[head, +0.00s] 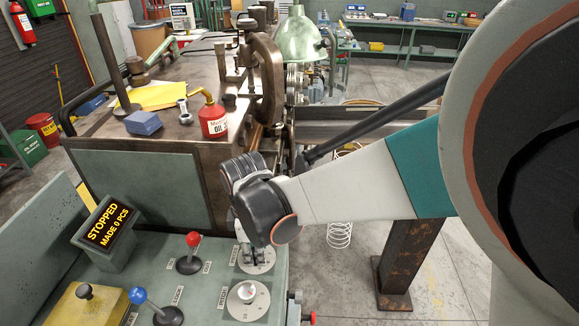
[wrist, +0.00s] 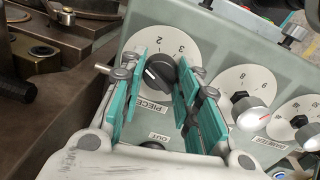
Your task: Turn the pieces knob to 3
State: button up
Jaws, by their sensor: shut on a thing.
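The pieces knob (wrist: 160,72) is a black knob with a white pointer mark on a pale round dial (wrist: 170,32). The dial shows the numbers 2 and 3 on its far side, and the PIECES label lies below it in the wrist view. I cannot tell exactly which number the pointer marks. My gripper (wrist: 162,78) has its teal fingers on both sides of the knob and is shut on it. In the head view my gripper (head: 254,252) reaches down onto the panel's upper right dial and hides most of the knob.
A second dial with a silver-capped knob (head: 249,292) sits just in front. A red-topped lever (head: 191,243) and a blue-topped lever (head: 142,297) stand to the left. The display (head: 106,226) reads STOPPED, MADE 0 PCS. A red oil can (head: 213,119) stands on the machine behind.

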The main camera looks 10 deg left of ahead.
jog(key=m, duration=0.8)
jog(key=shift+a+m+h+b, duration=0.1)
jog(key=shift+m+h+b, duration=0.2)
jog(key=shift+b, duration=0.1)
jog(key=m, duration=0.4)
jog(key=shift+m+g, duration=0.3)
jog(key=shift+m, duration=1.8)
jog(key=o, duration=1.1)
